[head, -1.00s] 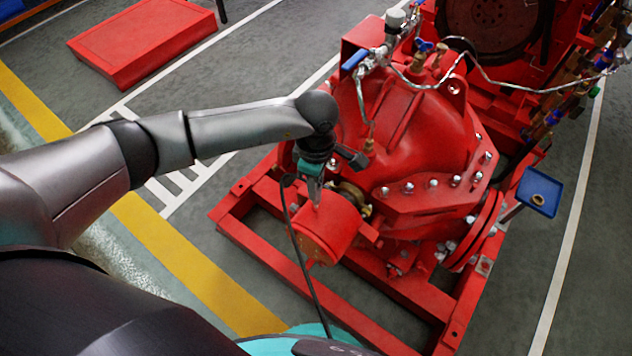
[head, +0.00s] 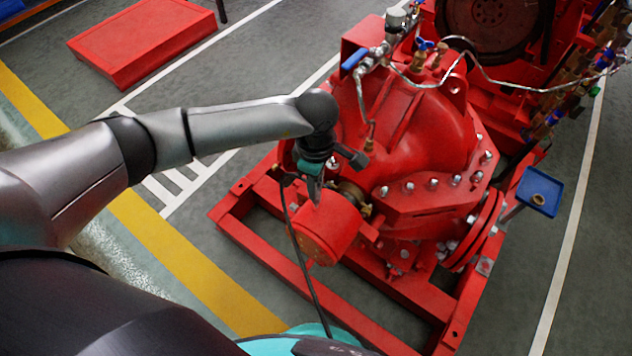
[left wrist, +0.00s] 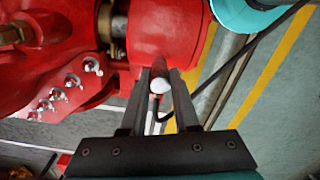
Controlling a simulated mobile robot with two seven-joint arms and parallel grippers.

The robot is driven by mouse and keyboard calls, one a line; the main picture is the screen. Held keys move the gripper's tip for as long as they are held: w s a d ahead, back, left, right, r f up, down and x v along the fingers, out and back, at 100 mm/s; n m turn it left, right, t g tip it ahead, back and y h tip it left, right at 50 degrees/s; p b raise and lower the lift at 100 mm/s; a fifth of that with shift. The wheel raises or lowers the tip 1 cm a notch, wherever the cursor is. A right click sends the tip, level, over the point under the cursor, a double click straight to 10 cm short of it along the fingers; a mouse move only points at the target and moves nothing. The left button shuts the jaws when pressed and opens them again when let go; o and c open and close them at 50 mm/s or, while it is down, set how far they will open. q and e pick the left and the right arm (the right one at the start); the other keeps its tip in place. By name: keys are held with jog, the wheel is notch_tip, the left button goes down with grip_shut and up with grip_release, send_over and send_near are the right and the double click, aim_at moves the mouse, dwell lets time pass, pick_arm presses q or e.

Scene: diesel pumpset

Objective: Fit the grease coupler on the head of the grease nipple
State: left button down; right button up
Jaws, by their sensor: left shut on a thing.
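My left gripper (head: 315,203) points down at the red rounded housing (head: 326,232) at the near end of the pump. In the left wrist view its two fingers (left wrist: 160,76) are shut on the grease coupler (left wrist: 158,87), a small piece with a pale round end and a dark body. A black hose (left wrist: 230,95) leads away from it; the hose also hangs down in the head view (head: 303,262). The coupler is close to the red housing (left wrist: 163,35), but I cannot tell whether they touch. I cannot make out the grease nipple. My right gripper is not in view.
The red pump casing (head: 425,140) with bolts stands right of the gripper on a red frame (head: 245,238). A brass-coloured shaft part (head: 352,193) lies beside the housing. A blue tray (head: 540,192) holds a ring at right.

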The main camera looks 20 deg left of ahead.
pick_arm(q)
jog(key=shift+f+b, duration=1.4)
jog(key=shift+f, duration=0.1)
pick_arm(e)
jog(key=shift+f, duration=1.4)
pick_arm(q)
jog(key=c, duration=0.6)
grip_release()
notch_tip(320, 180, up, 7)
jog(key=shift+f+p, duration=0.1)
jog(key=shift+p, duration=0.8)
notch_tip(320, 180, up, 8)
jog(key=shift+r+p, duration=0.25)
jog(key=shift+p, duration=0.4)
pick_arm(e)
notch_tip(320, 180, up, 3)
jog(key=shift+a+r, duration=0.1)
